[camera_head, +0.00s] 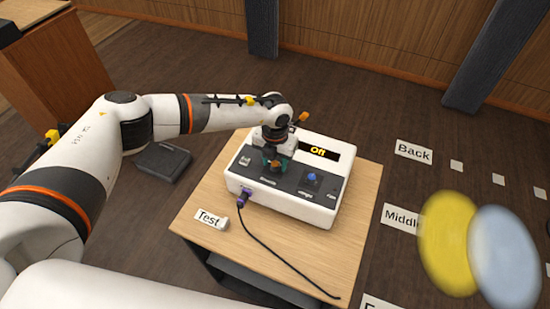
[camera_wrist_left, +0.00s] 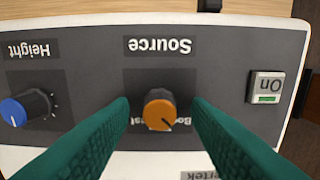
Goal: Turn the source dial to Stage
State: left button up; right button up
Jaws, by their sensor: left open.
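Printed position words beside the dial are partly hidden. My left gripper (camera_head: 275,163) is over the dial from above. In the left wrist view its green fingers (camera_wrist_left: 160,115) are open, one on each side of the dial, with visible gaps. My right gripper is not in view.
A blue height dial (camera_head: 312,177) and a white "On" button (camera_wrist_left: 265,88) sit on the same panel. Blurred yellow and pale discs (camera_head: 447,243) are at right.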

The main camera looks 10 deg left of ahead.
pick_arm(q)
jog(key=shift+c, duration=0.5)
grip_shut()
jog(key=shift+f+m+b, duration=0.2)
jog(key=shift+m+b, duration=0.3)
jog(key=shift+b, duration=0.3)
jog(key=m+b, duration=0.5)
jog(key=b, duration=0.1)
jog(key=shift+r+m+b, duration=0.15)
jog(key=shift+m+b, duration=1.25)
jog(key=shift+b, duration=0.05)
jog(key=shift+o, duration=0.5)
grip_release()
